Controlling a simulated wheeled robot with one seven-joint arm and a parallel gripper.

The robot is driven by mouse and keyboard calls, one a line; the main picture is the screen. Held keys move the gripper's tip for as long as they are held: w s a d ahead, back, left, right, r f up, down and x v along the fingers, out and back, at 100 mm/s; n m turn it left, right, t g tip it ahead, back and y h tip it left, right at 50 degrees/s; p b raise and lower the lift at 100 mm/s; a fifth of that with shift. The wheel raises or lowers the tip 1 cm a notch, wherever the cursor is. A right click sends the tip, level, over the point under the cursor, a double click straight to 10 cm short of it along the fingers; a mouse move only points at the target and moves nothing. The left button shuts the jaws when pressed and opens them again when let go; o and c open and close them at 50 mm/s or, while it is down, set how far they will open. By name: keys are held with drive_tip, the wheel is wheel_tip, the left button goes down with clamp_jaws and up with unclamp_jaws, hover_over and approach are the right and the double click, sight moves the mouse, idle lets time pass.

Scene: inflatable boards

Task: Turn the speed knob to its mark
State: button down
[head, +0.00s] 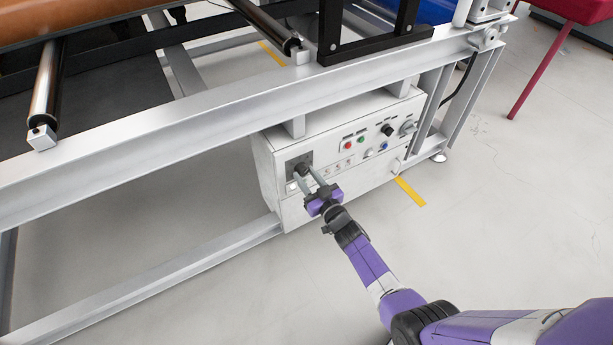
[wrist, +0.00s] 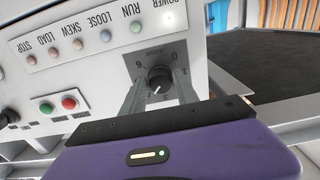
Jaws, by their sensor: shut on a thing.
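The speed knob (wrist: 159,79) is a round black knob with a white pointer line, set on a grey square dial plate (wrist: 156,56) with printed numbers. In the wrist view the pointer is toward the bottom of the picture, slightly left. My gripper (wrist: 158,88) has its two grey fingers on either side of the knob, shut on it. In the head view the knob (head: 302,170) is a dark shape at the left end of the control box front, with my gripper (head: 307,178) reaching it from below right. The task's mark cannot be made out clearly.
The white control box (head: 345,195) hangs under a grey frame beam (head: 230,115). Red and green buttons (wrist: 58,105), another black knob (head: 387,130) and a row of labelled lamps (wrist: 80,44) share its front. Open floor lies in front and to the right.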

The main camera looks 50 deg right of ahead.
drive_tip(key=shift+f, duration=0.1)
drive_tip(key=c, duration=0.9)
unclamp_jaws()
drive_tip(key=shift+c, duration=0.2)
drive_tip(key=p+v, duration=0.2)
drive_tip(key=v, duration=0.5)
drive_tip(key=shift+s, duration=0.4)
drive_tip(key=shift+a, duration=0.1)
